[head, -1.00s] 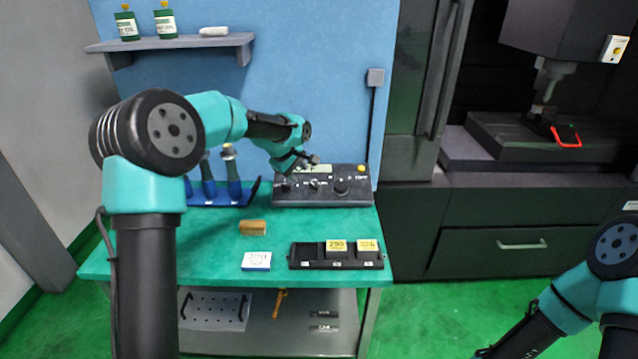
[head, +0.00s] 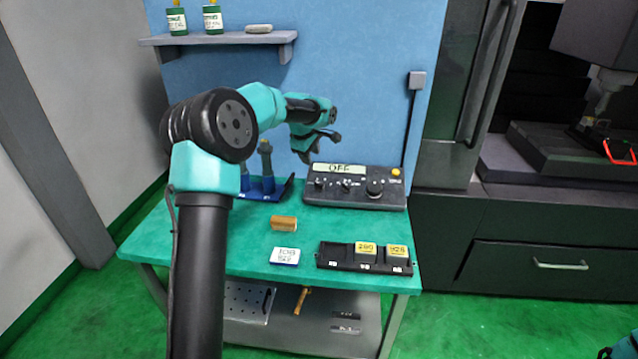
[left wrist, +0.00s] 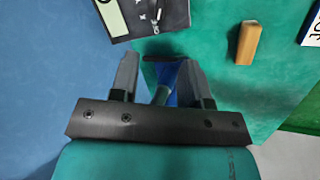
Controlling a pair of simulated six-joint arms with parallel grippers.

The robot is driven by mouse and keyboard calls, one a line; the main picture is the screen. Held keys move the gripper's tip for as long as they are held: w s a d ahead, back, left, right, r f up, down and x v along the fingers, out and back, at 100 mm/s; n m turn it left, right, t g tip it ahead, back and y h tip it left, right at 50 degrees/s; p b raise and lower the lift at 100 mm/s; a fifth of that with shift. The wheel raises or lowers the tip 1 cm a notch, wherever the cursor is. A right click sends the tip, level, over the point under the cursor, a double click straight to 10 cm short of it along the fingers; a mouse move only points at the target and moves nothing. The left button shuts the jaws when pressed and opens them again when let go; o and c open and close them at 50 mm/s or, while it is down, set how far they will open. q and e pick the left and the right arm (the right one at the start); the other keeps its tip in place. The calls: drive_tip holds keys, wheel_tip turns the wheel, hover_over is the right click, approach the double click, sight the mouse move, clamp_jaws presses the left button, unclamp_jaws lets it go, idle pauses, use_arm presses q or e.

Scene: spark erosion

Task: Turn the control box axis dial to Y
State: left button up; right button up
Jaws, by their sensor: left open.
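The dark control box (head: 355,199) stands at the back of the green table against the blue wall. Its display (head: 340,169) reads OFF. A row of knobs runs below it, with a large black dial (head: 375,188) at the right; which one is the axis dial, and its setting, are too small to read. My left gripper (head: 319,148) is open and empty, above and behind the box's left end, apart from it. In the left wrist view the open fingers (left wrist: 160,78) point past the box (left wrist: 165,15), which is partly cut off at the top.
A blue rack (head: 268,192) with tool handles stands left of the box. A brown block (head: 284,223), a white card (head: 285,256) and a black tray (head: 340,261) with yellow-labelled pieces lie in front. Table between box and tray is clear. A shelf (head: 220,39) hangs above.

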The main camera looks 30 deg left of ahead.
sight(319, 183)
use_arm(q)
drive_tip(key=x, duration=1.5)
drive_tip(key=shift+c, duration=0.4)
drive_tip(key=shift+r, duration=0.1)
clamp_jaws()
